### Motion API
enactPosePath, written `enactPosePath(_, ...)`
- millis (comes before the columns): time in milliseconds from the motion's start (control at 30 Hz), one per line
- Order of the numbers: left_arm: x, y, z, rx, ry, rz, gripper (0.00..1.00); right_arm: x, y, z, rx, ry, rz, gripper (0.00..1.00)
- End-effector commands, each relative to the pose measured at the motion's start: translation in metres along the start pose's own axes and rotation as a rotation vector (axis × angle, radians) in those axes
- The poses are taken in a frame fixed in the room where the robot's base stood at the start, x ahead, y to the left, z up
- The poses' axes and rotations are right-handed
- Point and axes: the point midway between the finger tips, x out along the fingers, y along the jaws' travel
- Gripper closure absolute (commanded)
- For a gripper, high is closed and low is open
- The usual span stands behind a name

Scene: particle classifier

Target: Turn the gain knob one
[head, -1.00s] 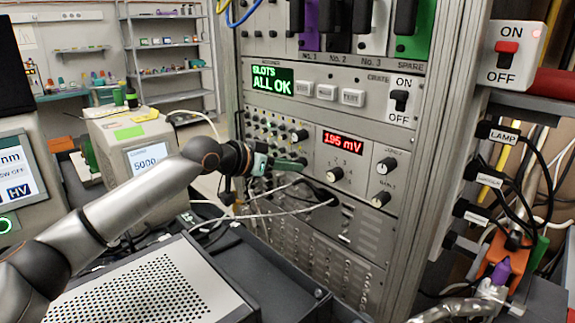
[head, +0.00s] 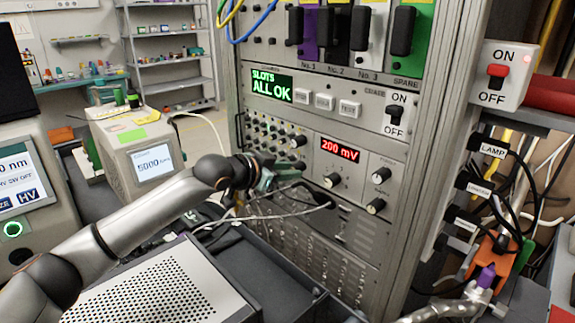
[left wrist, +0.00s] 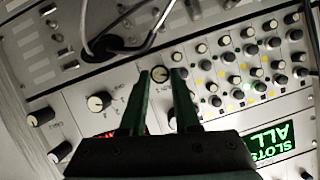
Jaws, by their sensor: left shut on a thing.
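My left gripper (head: 294,172) is at the lower left part of the grey rack panel, its dark green fingers pointing at the panel. In the left wrist view the fingers (left wrist: 161,76) are shut on a small round knob (left wrist: 160,73). Its label is too small to read, so I cannot confirm it is gain one. In the head view this knob is largely hidden by the fingers. The red display (head: 340,148) to its right reads 200 mV. My right gripper is not in view.
Several small knobs (left wrist: 248,49) sit close to the held one. A selector knob (head: 332,180) and two larger knobs, upper (head: 381,175) and lower (head: 375,206), are to the right. Cables (head: 318,206) hang just below. A perforated box (head: 150,290) stands in front.

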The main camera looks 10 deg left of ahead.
Motion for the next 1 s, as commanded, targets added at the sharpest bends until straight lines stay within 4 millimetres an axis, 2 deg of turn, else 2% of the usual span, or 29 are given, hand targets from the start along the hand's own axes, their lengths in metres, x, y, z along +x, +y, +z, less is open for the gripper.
enactPosePath(133,0.000,0.000,0.001,-0.001,0.000,0.001,1.00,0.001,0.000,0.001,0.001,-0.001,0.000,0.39)
enactPosePath(167,0.000,0.001,0.001,-0.002,0.000,0.001,0.68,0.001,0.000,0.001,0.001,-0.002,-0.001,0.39)
enactPosePath(433,0.000,0.000,0.000,-0.003,0.001,0.001,0.39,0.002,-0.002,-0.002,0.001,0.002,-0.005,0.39)
enactPosePath(767,-0.003,0.000,0.000,-0.003,0.001,0.001,0.39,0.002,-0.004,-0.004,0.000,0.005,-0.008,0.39)
enactPosePath(867,-0.012,-0.001,0.001,-0.004,0.002,0.001,0.39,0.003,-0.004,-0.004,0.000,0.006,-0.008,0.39)
enactPosePath(1000,-0.034,-0.001,0.001,-0.001,0.002,0.000,0.39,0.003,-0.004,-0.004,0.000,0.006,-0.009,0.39)
